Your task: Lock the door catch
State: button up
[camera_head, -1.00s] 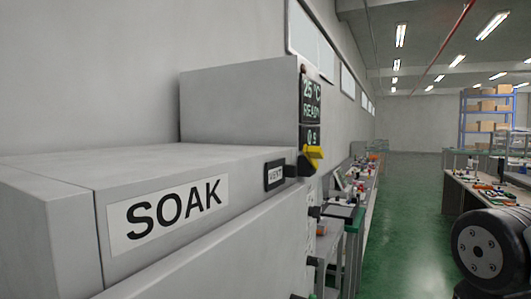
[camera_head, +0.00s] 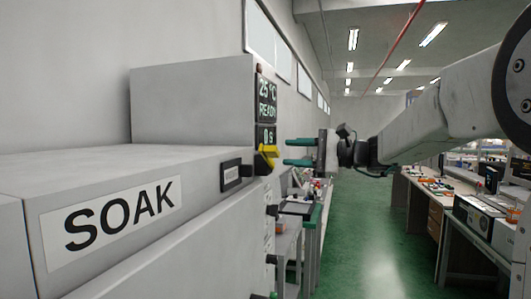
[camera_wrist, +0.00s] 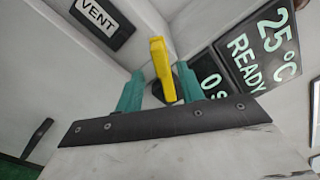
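A yellow lever (camera_head: 268,152) sticks out from the front of the grey SOAK cabinet (camera_head: 150,262), beside a VENT label (camera_wrist: 100,18). No fitting in view is marked as the door catch, so I cannot tell which one it is. My gripper (camera_head: 286,151) is open and empty, its green fingers one above the other in the head view, pointing left at the lever from a short way off. In the wrist view the yellow lever (camera_wrist: 162,70) shows between the two fingers, apart from both. The lever's mount is partly hidden behind it.
A dark display (camera_head: 265,100) reading 25 °C and READY stands just above the lever; it also shows in the wrist view (camera_wrist: 258,45). Small dark fittings (camera_head: 271,210) stick out lower on the cabinet front. A cluttered bench (camera_head: 300,205) stands beyond. The green floor aisle is clear.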

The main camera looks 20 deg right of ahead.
aim_at(267, 155)
jog(key=x, duration=0.7)
jog(key=shift+w+a, duration=0.15)
jog(key=shift+a, duration=0.1)
grip_shut()
